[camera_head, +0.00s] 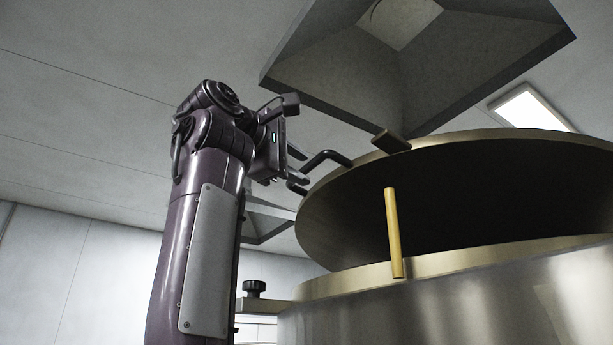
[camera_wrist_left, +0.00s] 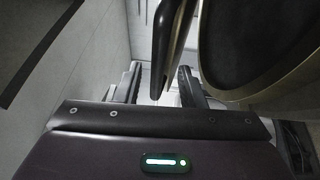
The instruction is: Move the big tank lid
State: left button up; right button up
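The big tank lid (camera_head: 440,195) is a round lid with a dark underside and a brassy rim. It is raised and tilted above the metal tank (camera_head: 420,305) at the right of the head view. A dark bent handle (camera_head: 325,158) sticks out from its left side. My left gripper (camera_head: 291,145) is beside this handle. In the left wrist view, the fingers of the left gripper (camera_wrist_left: 160,85) are apart, and the dark handle (camera_wrist_left: 168,45) shows between them without visible clamping. The lid (camera_wrist_left: 250,40) fills the upper right there. My right gripper is not in view.
A yellow rod (camera_head: 393,232) stands at the tank's front rim. A grey hood (camera_head: 420,60) hangs above the lid. A dark knob (camera_head: 254,288) sits left of the tank. Free space lies left of my left arm.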

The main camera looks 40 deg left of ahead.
pick_arm(q)
jog(key=s+b, duration=0.1)
jog(key=s, duration=0.3)
jog(key=shift+s+f, duration=0.15)
jog(key=shift+s, duration=0.15)
jog(key=shift+w, duration=0.15)
